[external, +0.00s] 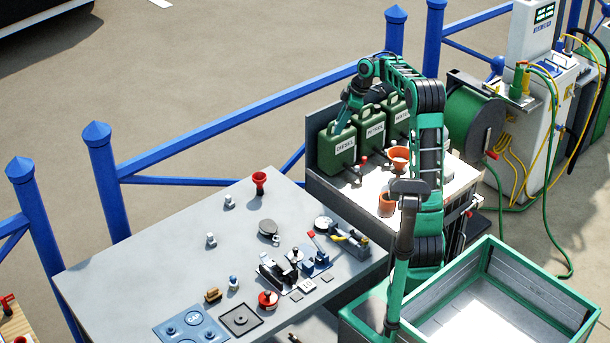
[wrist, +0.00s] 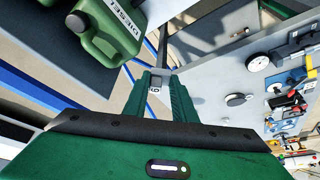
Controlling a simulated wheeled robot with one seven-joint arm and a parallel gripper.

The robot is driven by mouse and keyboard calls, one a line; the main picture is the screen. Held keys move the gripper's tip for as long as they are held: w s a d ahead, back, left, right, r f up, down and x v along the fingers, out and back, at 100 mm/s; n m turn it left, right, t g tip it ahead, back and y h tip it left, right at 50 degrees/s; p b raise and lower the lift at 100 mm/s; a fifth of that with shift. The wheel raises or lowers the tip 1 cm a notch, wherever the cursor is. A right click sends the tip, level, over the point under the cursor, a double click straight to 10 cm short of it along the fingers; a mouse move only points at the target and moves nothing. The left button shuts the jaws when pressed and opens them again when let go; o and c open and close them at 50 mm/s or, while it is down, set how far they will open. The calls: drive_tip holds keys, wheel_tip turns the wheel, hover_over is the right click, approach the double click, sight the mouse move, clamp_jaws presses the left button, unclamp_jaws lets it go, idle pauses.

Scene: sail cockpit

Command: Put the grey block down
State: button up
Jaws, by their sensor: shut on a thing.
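My gripper (wrist: 159,84) is shut on a small grey block (wrist: 157,81) with a dark mark on it; it shows between the fingertips in the wrist view. The block is held clear of the surfaces below. In the external view my gripper (external: 341,124) hangs in front of the green DIESEL can (external: 334,154) at the back. The block cannot be made out there. The grey worktop (external: 120,255) lies to the left of the gripper in that view.
More green cans, one marked PETROL (external: 369,133), stand beside the DIESEL can. An orange funnel (external: 398,157) is close by. A green-rimmed crate (external: 545,272) is at right.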

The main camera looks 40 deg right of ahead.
drive_tip(key=s+d+m, duration=0.1)
drive_tip(key=s+d, duration=0.6)
drive_tip(key=d, duration=0.6)
drive_tip(key=s+d+m, duration=0.2)
drive_tip(key=s+d, duration=0.6)
drive_tip(key=d, duration=0.6)
drive_tip(key=s+d+m, duration=0.1)
drive_tip(key=s+d, duration=0.4)
drive_tip(key=s, duration=0.4)
drive_tip(key=s+d+f+t+h, duration=0.1)
drive_tip(key=s+d, duration=0.4)
drive_tip(key=s, duration=0.3)
drive_tip(key=s+d+m, duration=0.1)
drive_tip(key=s+d, duration=0.4)
drive_tip(key=s, duration=0.4)
wheel_tip(320, 180, down, 20)
drive_tip(key=w+a, duration=0.4)
drive_tip(key=w, duration=0.5)
drive_tip(key=w+a, duration=0.4)
drive_tip(key=w, duration=0.6)
drive_tip(key=w+a, duration=0.4)
drive_tip(key=w, duration=0.5)
drive_tip(key=shift+w+r, duration=0.15)
drive_tip(key=shift+w, duration=0.2)
drive_tip(key=shift+s+x, duration=0.2)
drive_tip(key=shift+x, duration=1.6)
drive_tip(key=shift+d, duration=0.15)
